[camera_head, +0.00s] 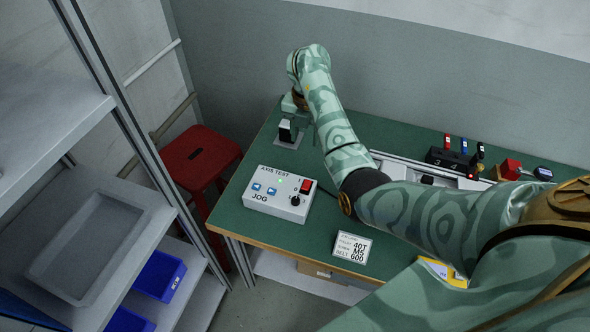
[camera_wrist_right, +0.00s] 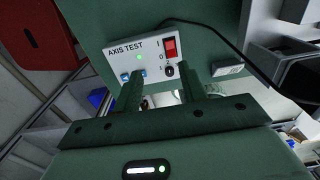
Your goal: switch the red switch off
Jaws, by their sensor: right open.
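The red switch (camera_head: 306,185) is a red rocker in a black frame on the right of the white AXIS TEST box (camera_head: 258,201). In the right wrist view the red switch (camera_wrist_right: 170,48) faces me, with I and 0 marks beside it. A green light (camera_wrist_right: 139,57) is lit on the box, so I see it glowing in both views. My right gripper (camera_wrist_right: 160,88) is open, its two dark green fingers apart and pointing toward the box, overlapping its lower edge in the picture. My left gripper is out of view.
A black knob (camera_head: 295,200) sits just beside the switch, and blue JOG buttons (camera_head: 256,187) at left. A label sign (camera_head: 352,247) stands near the green table's front edge. A red stool (camera_head: 198,157) and grey shelving are left. Black-and-coloured parts (camera_head: 452,160) are at right.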

